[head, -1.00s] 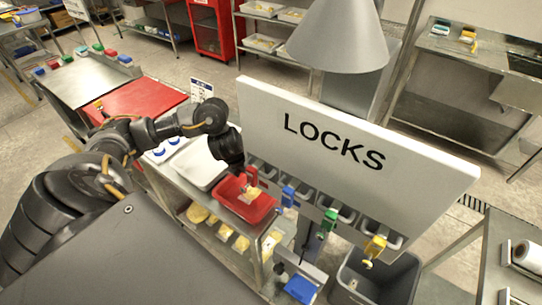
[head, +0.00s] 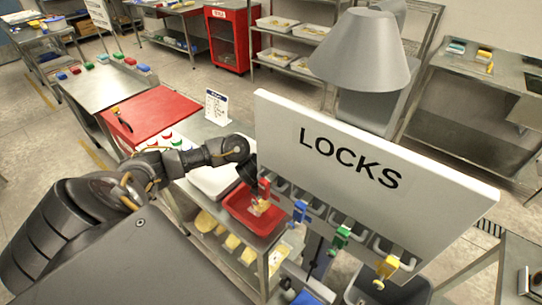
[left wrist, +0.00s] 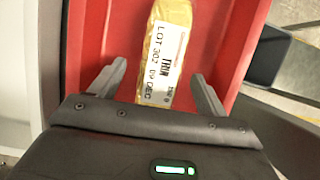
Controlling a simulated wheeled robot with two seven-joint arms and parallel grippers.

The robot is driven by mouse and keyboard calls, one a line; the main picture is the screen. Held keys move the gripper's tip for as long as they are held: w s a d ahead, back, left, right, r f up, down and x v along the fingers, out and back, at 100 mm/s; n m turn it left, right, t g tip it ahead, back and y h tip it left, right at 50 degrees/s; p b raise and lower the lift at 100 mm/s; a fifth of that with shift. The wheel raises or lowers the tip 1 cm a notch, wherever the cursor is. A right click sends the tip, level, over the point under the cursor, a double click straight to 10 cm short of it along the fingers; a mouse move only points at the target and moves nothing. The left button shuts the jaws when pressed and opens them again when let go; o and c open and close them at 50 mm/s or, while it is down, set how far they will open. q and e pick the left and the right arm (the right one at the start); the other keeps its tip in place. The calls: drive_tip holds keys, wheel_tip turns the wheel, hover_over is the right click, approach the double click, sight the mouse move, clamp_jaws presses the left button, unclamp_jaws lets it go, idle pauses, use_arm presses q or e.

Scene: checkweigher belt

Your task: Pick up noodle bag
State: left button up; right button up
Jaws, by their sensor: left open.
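The noodle bag (left wrist: 167,45) is a yellow pack with a white printed label, lying in a red tray (left wrist: 90,40). In the head view the bag (head: 260,206) is small and partly hidden near the gripper, and the red tray (head: 240,213) sits at the end of the bench. My left gripper (left wrist: 160,85) is open, its two fingers on either side of the bag's near end, apart from it. My right gripper is not in view.
The white LOCKS board (head: 370,160) stands just right of the tray, with red, blue, green and yellow locks (head: 341,237) hanging below it. A white scale-like plate (head: 212,180) lies left of the tray. Yellow packs (head: 232,241) lie on the shelf underneath.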

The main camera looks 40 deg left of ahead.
use_arm(q)
drive_tip(key=x, duration=0.2)
drive_tip(key=shift+w+f, duration=0.15)
drive_tip(key=shift+f, duration=0.1)
drive_tip(key=shift+r, duration=0.1)
drive_tip(key=c, duration=1.2)
drive_tip(key=shift+c, duration=0.2)
drive_tip(key=shift+r, duration=0.1)
drive_tip(key=shift+r, duration=0.25)
wheel_tip(320, 180, up, 2)
drive_tip(key=shift+r, duration=0.1)
drive_tip(key=s+r, duration=0.1)
drive_tip(key=s+a+r, duration=0.1)
drive_tip(key=r, duration=0.1)
drive_tip(key=s+a+r, duration=0.1)
drive_tip(key=r, duration=0.1)
drive_tip(key=shift+s+r, duration=0.15)
drive_tip(key=shift+s, duration=0.25)
drive_tip(key=s+a+r+b, duration=0.3)
drive_tip(key=s+r, duration=0.1)
drive_tip(key=s, duration=0.5)
drive_tip(key=shift+a+r+b, duration=0.3)
drive_tip(key=shift+a+b, duration=0.05)
